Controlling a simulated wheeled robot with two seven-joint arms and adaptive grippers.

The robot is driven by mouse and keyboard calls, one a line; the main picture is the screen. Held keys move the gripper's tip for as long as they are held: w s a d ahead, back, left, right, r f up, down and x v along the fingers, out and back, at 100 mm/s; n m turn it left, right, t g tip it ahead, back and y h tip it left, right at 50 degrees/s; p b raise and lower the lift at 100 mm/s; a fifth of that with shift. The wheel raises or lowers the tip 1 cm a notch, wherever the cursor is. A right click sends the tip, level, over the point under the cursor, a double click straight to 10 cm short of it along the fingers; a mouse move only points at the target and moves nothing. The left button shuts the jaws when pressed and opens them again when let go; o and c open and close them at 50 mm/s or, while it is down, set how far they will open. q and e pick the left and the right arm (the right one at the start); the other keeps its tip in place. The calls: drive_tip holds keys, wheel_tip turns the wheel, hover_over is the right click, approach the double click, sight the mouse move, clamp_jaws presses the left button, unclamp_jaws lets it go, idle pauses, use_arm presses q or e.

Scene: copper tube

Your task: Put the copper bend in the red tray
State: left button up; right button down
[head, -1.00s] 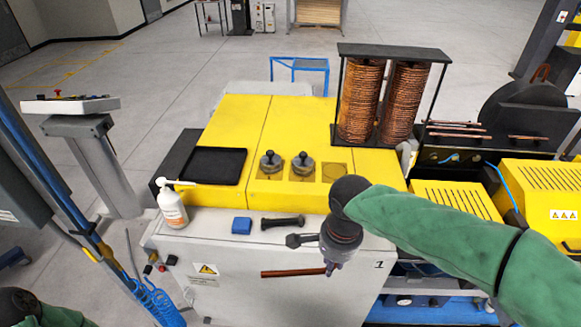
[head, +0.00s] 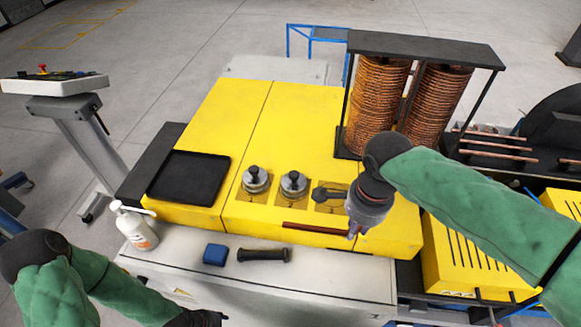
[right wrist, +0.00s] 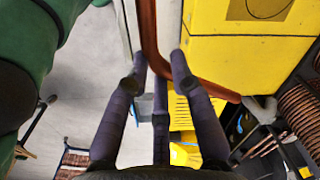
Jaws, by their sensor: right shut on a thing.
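The copper bend (head: 315,228) is a thin reddish-brown tube in my right gripper (head: 356,231). In the head view its straight part points left, over the front edge of the yellow machine top. In the right wrist view the bend (right wrist: 149,35) curves to the right, between the fingers of the right gripper (right wrist: 158,72), which are shut on it. My left gripper (head: 205,318) is low at the bottom edge; its jaws are not clear. No red tray shows; a black tray (head: 188,178) lies on the machine's left side.
Two metal knobbed pieces (head: 255,180) (head: 293,185) stand on the yellow top (head: 240,130). A rack of copper coils (head: 376,105) rises behind my right arm. A white bottle (head: 137,228), a blue block (head: 215,255) and a black handle (head: 263,255) are on the white ledge.

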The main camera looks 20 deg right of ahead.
drive_tip(key=shift+w+a, duration=0.1)
drive_tip(key=shift+w, duration=0.2)
drive_tip(key=w+f, duration=0.3)
drive_tip(key=w, duration=0.5)
drive_tip(key=p, duration=0.1)
hover_over(321, 214)
drive_tip(key=f, duration=0.5)
drive_tip(key=shift+s+f, duration=0.35)
drive_tip(key=shift+w+f, duration=0.15)
drive_tip(key=shift+f, duration=0.85)
drive_tip(key=shift+w+f, duration=0.15)
drive_tip(key=shift+f, duration=0.85)
drive_tip(key=c, duration=1.1)
unclamp_jaws()
